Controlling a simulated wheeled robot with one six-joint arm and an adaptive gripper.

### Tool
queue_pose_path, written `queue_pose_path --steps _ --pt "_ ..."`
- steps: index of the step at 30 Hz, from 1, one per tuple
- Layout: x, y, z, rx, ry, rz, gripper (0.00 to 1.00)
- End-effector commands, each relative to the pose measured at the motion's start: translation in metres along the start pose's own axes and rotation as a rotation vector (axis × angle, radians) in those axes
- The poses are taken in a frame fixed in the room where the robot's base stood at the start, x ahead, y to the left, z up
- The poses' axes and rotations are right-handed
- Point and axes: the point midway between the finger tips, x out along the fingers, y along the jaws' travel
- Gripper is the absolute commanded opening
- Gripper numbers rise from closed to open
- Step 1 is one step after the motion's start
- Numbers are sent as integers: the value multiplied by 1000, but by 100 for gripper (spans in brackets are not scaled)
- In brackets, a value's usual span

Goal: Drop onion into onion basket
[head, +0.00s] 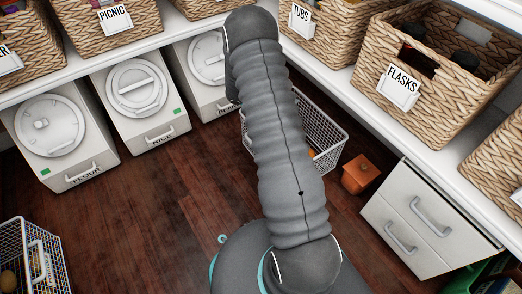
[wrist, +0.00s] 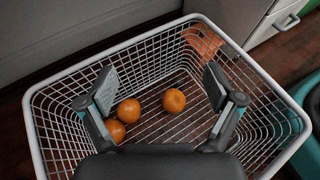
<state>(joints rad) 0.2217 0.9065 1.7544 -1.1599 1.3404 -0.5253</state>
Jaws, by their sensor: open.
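A white wire basket (wrist: 62,75) fills the wrist view. Three round orange items that could be onions lie on its floor: one near the middle (wrist: 174,100), one left of it (wrist: 128,110), and one nearer the left finger (wrist: 115,131), partly hidden. My gripper (wrist: 160,88) is open above the basket, with nothing between its fingers. In the head view the wire basket (head: 325,138) stands on the floor, largely hidden behind my arm. My gripper is hidden there.
An orange box (head: 360,173) stands on the floor beside the basket, near a white drawer unit (head: 405,225). White bins (head: 142,100) line the shelf base. Another wire basket (head: 40,255) is at lower left. Wicker baskets (head: 435,105) sit on the shelves.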

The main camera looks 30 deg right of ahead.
Motion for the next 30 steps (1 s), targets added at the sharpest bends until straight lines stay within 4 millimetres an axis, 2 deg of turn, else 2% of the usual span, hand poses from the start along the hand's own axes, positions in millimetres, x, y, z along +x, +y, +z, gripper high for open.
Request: queue_pose_path --steps 9,15,21,30 --pt "-61 1 0 1 1 4 91" --pt "-94 0 0 1 0 3 91" --pt "-110 0 0 -1 0 1 91" --pt "-112 0 0 0 0 0 91"
